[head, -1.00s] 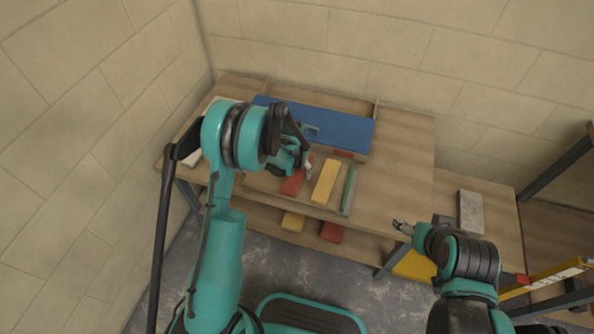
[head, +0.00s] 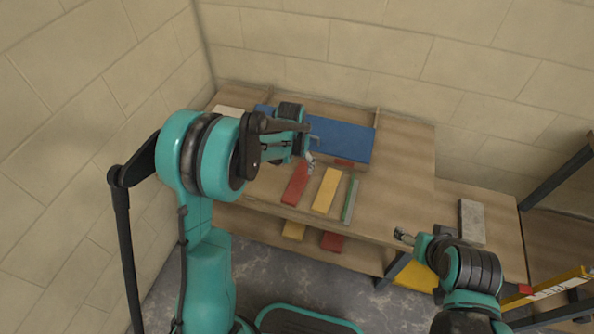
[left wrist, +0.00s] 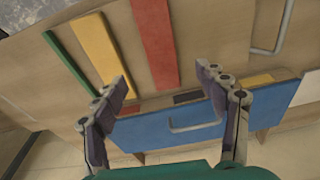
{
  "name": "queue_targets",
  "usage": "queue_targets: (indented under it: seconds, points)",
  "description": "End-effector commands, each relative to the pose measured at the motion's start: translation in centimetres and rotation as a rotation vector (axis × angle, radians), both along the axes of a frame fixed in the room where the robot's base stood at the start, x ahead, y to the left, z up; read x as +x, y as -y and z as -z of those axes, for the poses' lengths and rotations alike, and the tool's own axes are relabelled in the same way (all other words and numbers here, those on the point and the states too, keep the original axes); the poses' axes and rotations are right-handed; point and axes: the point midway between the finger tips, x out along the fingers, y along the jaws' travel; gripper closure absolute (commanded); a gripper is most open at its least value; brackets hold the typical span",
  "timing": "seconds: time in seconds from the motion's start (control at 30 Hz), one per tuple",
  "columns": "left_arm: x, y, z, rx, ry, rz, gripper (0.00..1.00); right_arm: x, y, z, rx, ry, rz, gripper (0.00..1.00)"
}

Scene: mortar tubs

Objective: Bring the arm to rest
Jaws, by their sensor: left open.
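My left gripper (head: 312,160) is open and empty above the wooden bench (head: 392,185), near the front edge of a blue panel (head: 345,139). In the left wrist view its two fingers (left wrist: 163,80) stand wide apart, with the blue panel (left wrist: 165,128) and its wire handle (left wrist: 196,126) beyond them. My right gripper (head: 403,236) is at the bench's front edge on the right; it is too small to tell whether its jaws are open.
A red bar (head: 296,184), a yellow bar (head: 326,190) and a green bar (head: 350,200) lie side by side on the bench. A lower shelf holds more red and yellow pieces. A grey block (head: 471,222) lies at right, near a yellow level (head: 552,286).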

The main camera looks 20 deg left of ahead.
Motion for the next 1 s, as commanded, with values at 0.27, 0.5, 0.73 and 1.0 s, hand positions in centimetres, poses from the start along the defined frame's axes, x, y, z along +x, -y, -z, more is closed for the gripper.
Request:
queue_targets:
  seconds: [0.27, 0.5, 0.73, 1.0]
  points:
    - [-0.1, 0.0, -0.8, 0.000, 0.000, 0.000, 0.27, 0.0, 0.0, 0.0, 0.000, 0.000, 0.000, 0.27]
    - [-1.8, 0.0, -3.8, 0.000, 0.037, -0.008, 0.27, 0.0, 0.0, 0.0, 0.000, 0.000, 0.000, 0.27]
    - [-7.5, 0.0, -10.8, -0.001, 0.155, -0.036, 0.27, 0.0, 0.0, 0.0, 0.000, 0.000, 0.000, 0.27]
    - [-15.6, 0.0, -15.2, -0.009, 0.304, -0.067, 0.27, 0.0, 0.0, 0.0, 0.000, 0.000, 0.000, 0.27]
